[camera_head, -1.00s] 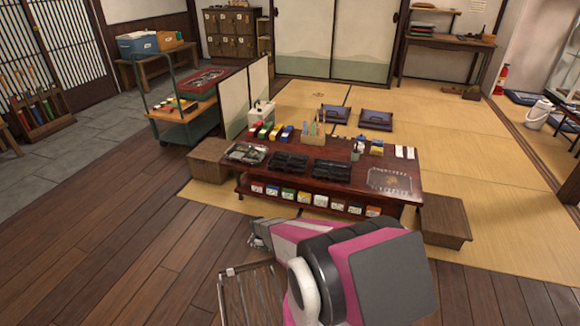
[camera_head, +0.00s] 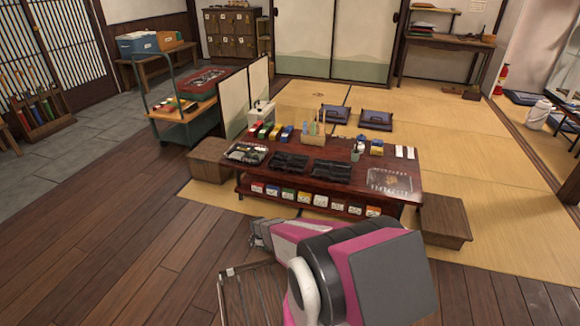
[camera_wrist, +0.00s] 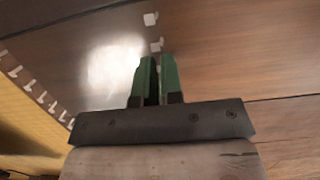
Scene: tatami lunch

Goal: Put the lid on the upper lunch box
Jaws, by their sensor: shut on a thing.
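My gripper (camera_head: 258,238) hangs at the end of my pink and grey arm, in front of the low table and apart from it in the head view. In the wrist view its green-faced fingers (camera_wrist: 153,80) are close together. What they hold is too hidden to make out. Black compartmented lunch boxes, one in the middle (camera_head: 290,162) and one to its right (camera_head: 332,171), lie on the dark red table (camera_head: 350,187). A greyish flat tray or box (camera_head: 245,153) lies at the table's left end. I cannot tell which is the upper box, and I cannot identify the lid.
Coloured packs and a utensil holder (camera_head: 313,133) stand along the back. Wooden boxes flank the table at left (camera_head: 210,160) and right (camera_head: 446,220).

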